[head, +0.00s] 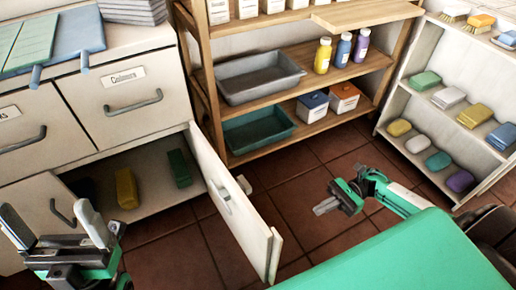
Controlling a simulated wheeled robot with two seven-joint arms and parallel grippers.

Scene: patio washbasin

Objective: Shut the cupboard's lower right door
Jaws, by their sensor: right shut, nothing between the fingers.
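The cupboard (160,85) is white and stands at the left. Its lower right door (236,203) is open and swung out towards me over the tiled floor. A grey handle (225,198) is on the door's face. Inside the open compartment are a yellow block (126,188) and a green block (179,168). My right gripper (322,206) is shut and empty. It is above the floor to the right of the door, apart from it. My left gripper (55,226) is open and empty at the lower left, in front of the cupboard's lower left door (40,195).
A wooden shelf (290,92) with a grey tray (258,76), a teal tray (258,130) and bottles stands behind the door. A white shelf (405,95) with soaps is at the right. A green surface (400,255) fills the lower right. Floor between is clear.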

